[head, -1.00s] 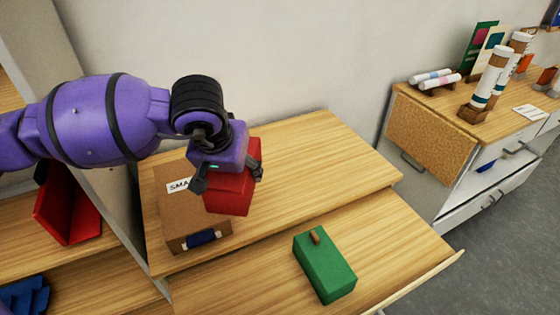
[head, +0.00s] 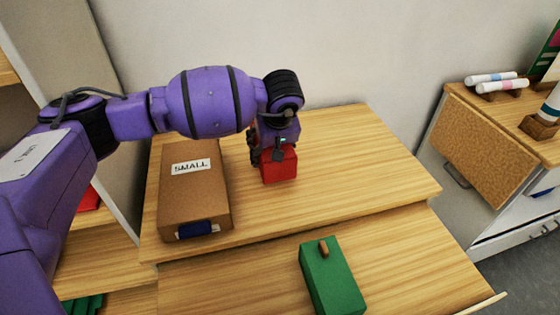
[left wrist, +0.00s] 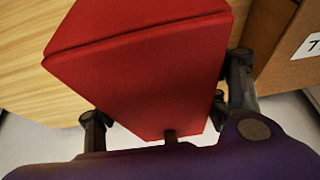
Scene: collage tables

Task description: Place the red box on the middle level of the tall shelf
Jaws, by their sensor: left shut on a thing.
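My left gripper (head: 268,154) is shut on the red box (head: 280,166), over the wooden desk top to the right of a cardboard box. In the left wrist view the red box (left wrist: 145,70) fills the middle, with a dark finger on each side of it. I cannot tell if its underside touches the desk. A tall shelf (head: 50,45) with a grey side panel and wooden boards stands at the left edge. My left arm hides much of it, and its middle level is only partly in view. My right gripper is not in view.
The cardboard box (head: 195,205) marked SMALL lies on the desk top (head: 350,170). A green box (head: 332,280) with a brown knob lies on the lower front board (head: 420,260). A cabinet with a cork panel (head: 480,145) stands at right. The desk top's right half is clear.

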